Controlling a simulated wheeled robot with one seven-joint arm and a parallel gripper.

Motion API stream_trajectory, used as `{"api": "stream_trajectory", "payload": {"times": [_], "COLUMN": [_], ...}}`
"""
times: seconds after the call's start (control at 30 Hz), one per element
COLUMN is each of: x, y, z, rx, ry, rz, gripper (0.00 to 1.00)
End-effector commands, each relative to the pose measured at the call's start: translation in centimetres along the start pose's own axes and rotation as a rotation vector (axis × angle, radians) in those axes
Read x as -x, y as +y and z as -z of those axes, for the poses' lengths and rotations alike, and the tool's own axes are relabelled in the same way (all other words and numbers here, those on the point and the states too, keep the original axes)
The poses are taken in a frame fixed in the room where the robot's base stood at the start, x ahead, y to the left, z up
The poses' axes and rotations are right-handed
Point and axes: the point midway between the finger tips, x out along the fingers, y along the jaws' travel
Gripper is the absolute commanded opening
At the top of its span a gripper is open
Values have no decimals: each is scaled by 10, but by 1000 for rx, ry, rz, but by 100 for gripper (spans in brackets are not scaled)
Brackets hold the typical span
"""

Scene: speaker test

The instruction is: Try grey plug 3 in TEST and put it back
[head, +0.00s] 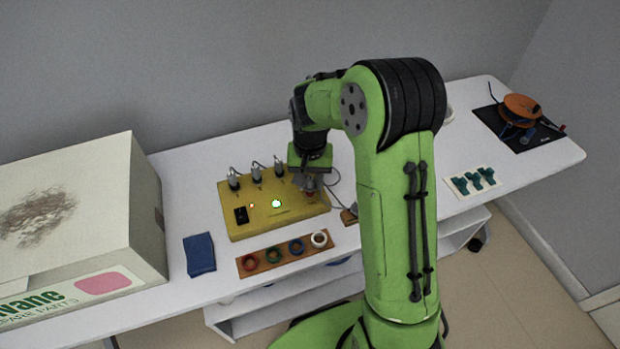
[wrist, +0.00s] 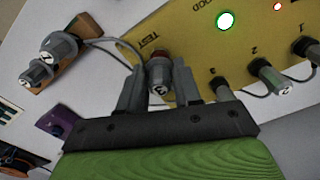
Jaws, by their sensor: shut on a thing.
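The yellow test box (head: 240,220) stands on the table with a green light (head: 277,203) lit. My gripper (head: 309,183) is over its right end. In the wrist view my gripper (wrist: 160,78) is shut on a grey plug (wrist: 158,68), with red showing beside it, next to the printed word TEST. Grey plugs stand at the box positions marked 1 (wrist: 309,50) and 2 (wrist: 268,74).
A wooden block (head: 349,216) beside the box holds grey plugs (wrist: 58,45). In front lies a wooden strip (head: 304,250) with coloured rings. A blue cloth (head: 199,254) and a large carton (head: 120,200) are left; a card with teal pieces (head: 460,186) is right.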

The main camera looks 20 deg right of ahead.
Motion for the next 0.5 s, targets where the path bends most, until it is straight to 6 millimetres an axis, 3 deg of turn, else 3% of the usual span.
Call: {"api": "stream_trajectory", "payload": {"times": [0.13, 0.17, 0.3, 0.33, 0.5], "x": [-4, -4, -3, -3, -3], "y": [0, 0, 0, 0, 0], "z": [0, 0, 0, 0, 0], "rx": [0, 0, 0, 0, 0], "ry": [-2, -2, -2, -2, -1], "rz": [-1, -1, 0, 0, 0], "gripper": [2, 38, 59, 63, 63]}}
